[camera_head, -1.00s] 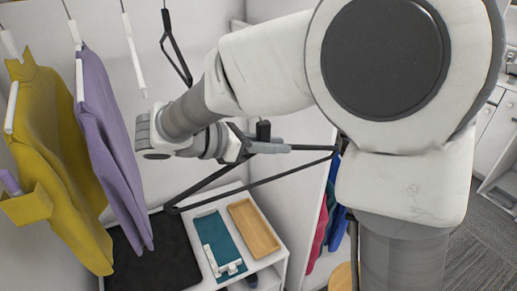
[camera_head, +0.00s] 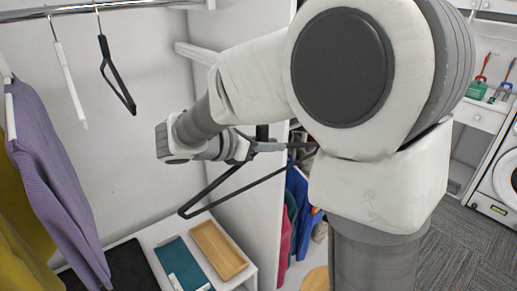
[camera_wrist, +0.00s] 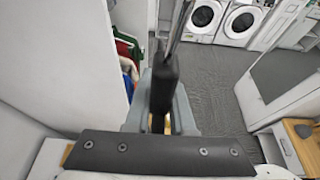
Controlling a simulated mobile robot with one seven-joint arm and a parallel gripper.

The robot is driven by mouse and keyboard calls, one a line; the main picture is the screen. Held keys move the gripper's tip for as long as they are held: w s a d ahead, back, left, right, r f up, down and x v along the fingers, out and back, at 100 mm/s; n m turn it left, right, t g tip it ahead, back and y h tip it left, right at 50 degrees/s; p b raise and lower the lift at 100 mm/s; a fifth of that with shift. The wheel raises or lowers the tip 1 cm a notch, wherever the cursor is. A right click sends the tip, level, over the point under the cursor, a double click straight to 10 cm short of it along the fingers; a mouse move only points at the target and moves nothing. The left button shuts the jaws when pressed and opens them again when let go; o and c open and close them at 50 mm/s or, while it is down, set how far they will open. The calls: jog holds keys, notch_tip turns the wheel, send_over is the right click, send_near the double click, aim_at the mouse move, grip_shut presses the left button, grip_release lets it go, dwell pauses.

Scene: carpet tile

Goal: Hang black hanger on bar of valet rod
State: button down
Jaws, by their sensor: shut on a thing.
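A black hanger (camera_head: 240,188) is held by my gripper (camera_head: 268,146) in the head view, its triangular frame tilted and slanting down to the left in front of the closet. In the wrist view my gripper (camera_wrist: 160,110) is shut on a dark part of the black hanger (camera_wrist: 163,82), with a thin rod running up from it. A chrome bar (camera_head: 125,7) crosses the top left of the head view, well away from the held hanger. I cannot tell whether this is the valet rod's bar.
A second black hanger (camera_head: 117,75), a white hanger (camera_head: 68,82) and a purple sweater (camera_head: 58,165) hang at left. A low white unit holds a wooden tray (camera_head: 218,250) and a teal item (camera_head: 182,265). A white partition (camera_head: 250,80) stands behind my arm.

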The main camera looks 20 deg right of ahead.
jog(key=w+d, duration=0.1)
jog(key=d, duration=0.2)
jog(key=w+d, duration=0.1)
jog(key=d, duration=0.3)
jog(key=w+d, duration=0.1)
jog(key=d, duration=0.2)
jog(key=shift+w+d, duration=0.25)
jog(key=shift+w, duration=0.1)
jog(key=shift+w+f, duration=0.1)
jog(key=shift+f, duration=0.4)
jog(key=shift+f+b, duration=0.55)
jog(key=shift+b, duration=0.1)
jog(key=c, duration=0.7)
grip_release()
